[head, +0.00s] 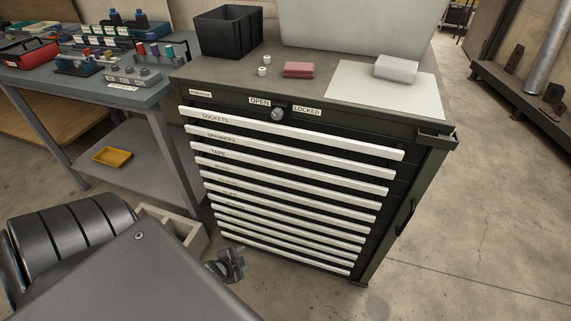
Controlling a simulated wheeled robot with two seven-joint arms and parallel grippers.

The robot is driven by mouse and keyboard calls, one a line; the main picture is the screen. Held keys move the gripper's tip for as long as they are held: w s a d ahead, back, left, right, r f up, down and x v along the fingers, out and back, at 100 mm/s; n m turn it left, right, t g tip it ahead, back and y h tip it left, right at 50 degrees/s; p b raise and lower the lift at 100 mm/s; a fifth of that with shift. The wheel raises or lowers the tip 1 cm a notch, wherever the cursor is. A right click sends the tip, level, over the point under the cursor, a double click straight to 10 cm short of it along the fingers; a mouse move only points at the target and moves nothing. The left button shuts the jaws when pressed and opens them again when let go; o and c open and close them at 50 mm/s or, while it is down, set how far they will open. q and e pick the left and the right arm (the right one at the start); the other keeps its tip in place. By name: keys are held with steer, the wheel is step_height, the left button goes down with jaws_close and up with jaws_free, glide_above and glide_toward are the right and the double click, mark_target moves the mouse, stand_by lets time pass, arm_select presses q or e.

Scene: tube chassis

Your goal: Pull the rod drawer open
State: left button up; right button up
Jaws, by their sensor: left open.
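The dark green tool cabinet (425,185) has a stack of several drawers with long white handle strips, all flush and closed. The top labels read SOCKETS, SPANNERS and TAPE. The fourth strip (290,185) has a small blurred label, so I cannot tell for sure that it is the rod drawer. A round lock knob (277,114) sits between the OPEN and LOCKED labels. My left gripper (232,265) is open, low in front of the cabinet's lower left drawers, partly hidden behind my arm. It looks empty and holds no handle. My right gripper is out of view.
On the cabinet top stand a black bin (228,32), a red block (298,69) and a grey block (396,68) on a pale sheet. A workbench (150,95) adjoins at left, with a wooden crate (180,228) below.

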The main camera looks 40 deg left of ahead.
arm_select(q)
steer(key=w+a+r+m+t+b, duration=0.2)
steer(key=w+r+b, duration=0.1)
steer(key=w+r, duration=0.15)
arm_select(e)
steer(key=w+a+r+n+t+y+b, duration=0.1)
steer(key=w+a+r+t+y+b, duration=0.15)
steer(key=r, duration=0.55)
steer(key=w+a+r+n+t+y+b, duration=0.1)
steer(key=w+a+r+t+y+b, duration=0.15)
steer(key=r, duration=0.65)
arm_select(q)
steer(key=m+t+h+b, duration=0.3)
steer(key=m+t+b, duration=0.1)
steer(key=m+t, duration=0.4)
glide_toward(279, 183)
steer(key=shift+m+g, duration=0.3)
steer(key=shift+g, duration=0.2)
steer(key=w, duration=0.7)
steer(key=w+r+b, duration=0.1)
steer(key=w, duration=0.2)
steer(key=shift+w+d, duration=0.3)
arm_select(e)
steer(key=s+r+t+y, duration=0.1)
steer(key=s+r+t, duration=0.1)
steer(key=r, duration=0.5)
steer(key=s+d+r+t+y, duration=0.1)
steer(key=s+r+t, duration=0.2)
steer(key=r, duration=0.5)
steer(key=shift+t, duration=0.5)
